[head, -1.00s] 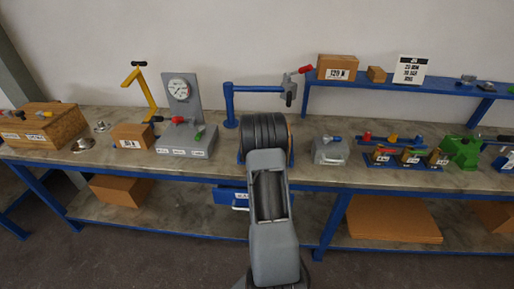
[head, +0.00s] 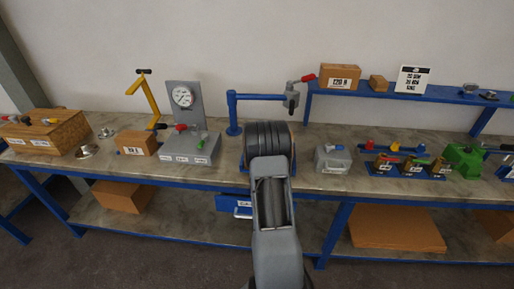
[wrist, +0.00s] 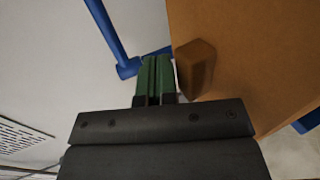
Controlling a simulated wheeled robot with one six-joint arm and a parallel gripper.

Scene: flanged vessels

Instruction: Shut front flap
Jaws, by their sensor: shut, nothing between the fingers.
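My gripper (wrist: 156,80) shows in the wrist view as two green fingers closed together, with nothing between them. A broad orange-brown panel (wrist: 245,50) fills the right of that view. A darker brown block (wrist: 195,68) lies against the panel's near edge, close beside the fingertips; I cannot tell whether they touch. I cannot tell whether this panel is the front flap, and no flap is clearly made out in the head view. There my arm (head: 272,215) reaches up over the bench and hides my gripper.
The bench (head: 350,178) carries a wooden box (head: 60,135), a gauge stand (head: 185,95), a blue post with a swing arm (head: 232,112), a grey case (head: 332,160) and several small fixtures. A blue drawer (head: 232,204) hangs beneath. A raised blue shelf (head: 440,96) holds boxes.

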